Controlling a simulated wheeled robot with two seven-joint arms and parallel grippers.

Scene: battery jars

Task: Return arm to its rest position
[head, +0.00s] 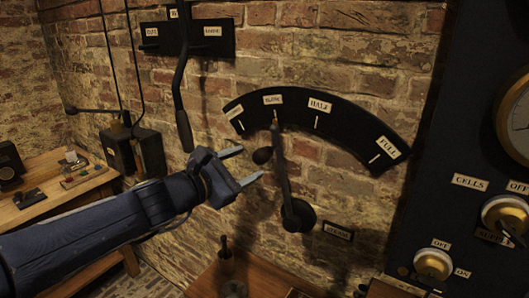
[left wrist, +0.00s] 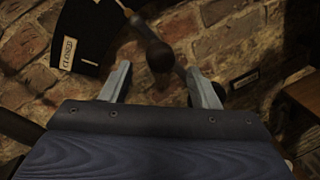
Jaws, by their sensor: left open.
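My left gripper (head: 251,165) is open and empty, just left of the lever on the brick wall in the head view. Its two fingers also show spread apart in the left wrist view (left wrist: 163,86). The dark lever (head: 283,165) with a round knob (head: 262,156) points up toward the SLOW label on the black curved scale (head: 345,122). The knob (left wrist: 160,56) appears beyond and between the fingertips in the left wrist view, and the jaws are not closed on it. My right gripper is not in view.
A black panel (head: 425,215) with a gauge and knobs stands at the right. A long dark handle (head: 180,95) hangs from a labelled plate above my left gripper. A wooden table (head: 40,205) with small items is at the left. Another wooden surface (head: 255,275) lies below the lever.

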